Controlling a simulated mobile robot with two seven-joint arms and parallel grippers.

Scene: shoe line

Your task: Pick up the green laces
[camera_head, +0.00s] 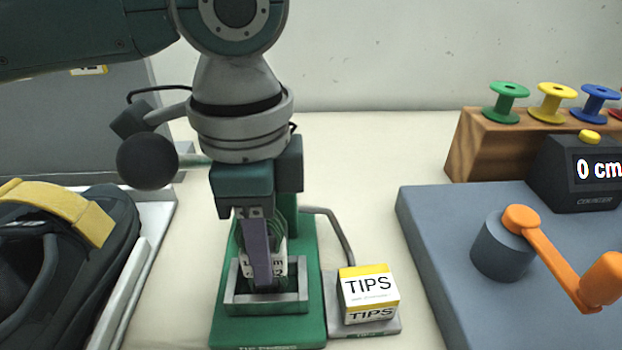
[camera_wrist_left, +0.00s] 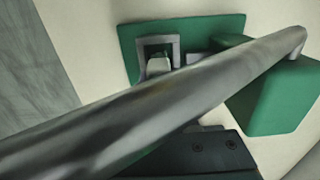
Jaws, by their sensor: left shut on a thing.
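My left gripper (camera_head: 260,278) points down over the green press base (camera_head: 225,318). It is shut on the green laces (camera_head: 277,228), a small coil with a white printed band (camera_head: 276,267), partly hidden behind the purple-grey finger. The fingertips and the band's lower end are at the square grey frame (camera_head: 294,306) on the base; I cannot tell whether they touch it. In the left wrist view a thick grey bar (camera_wrist_left: 130,113) crosses the picture and hides the fingertips and laces. The grey frame (camera_wrist_left: 143,50) shows beyond it. My right gripper is not in view.
A black lever ball (camera_head: 147,161) sits close left of my gripper. A TIPS box (camera_head: 368,290) stands just right of the base. A dark shoe with a yellow strap (camera_head: 65,210) is at left. A blue-grey board with an orange crank (camera_head: 550,262) and a spool rack (camera_head: 480,140) are at right.

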